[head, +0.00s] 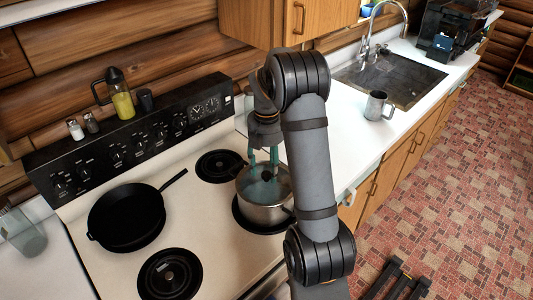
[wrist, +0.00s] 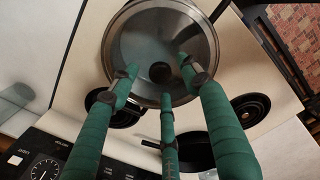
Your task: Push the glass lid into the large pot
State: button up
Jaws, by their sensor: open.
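The large pot (head: 262,215) is a steel pot on the front right burner of the stove. The glass lid (head: 254,188), clear with a dark round knob, is at the pot's mouth; whether it is seated evenly I cannot tell. In the wrist view the lid (wrist: 160,35) fills the upper middle, with its knob between my fingers. My gripper (head: 264,163) has green fingers pointing down over the lid. It is open, with its fingertips (wrist: 160,78) spread around the knob. I cannot tell whether they touch the lid.
A black skillet (head: 127,217) sits on the left of the stove. An oil bottle (head: 121,92), a dark cup and two shakers stand on the stove's back panel. A metal mug (head: 378,105) stands on the right counter near the sink (head: 393,80). Counter between is clear.

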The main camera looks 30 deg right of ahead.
aim_at(267, 173)
notch_tip(267, 173, up, 10)
dwell(0.3)
dwell(0.3)
notch_tip(267, 173, down, 12)
jog(key=shift+f, duration=0.1)
jog(key=shift+r+p, duration=0.4)
jog(key=shift+r, duration=0.25)
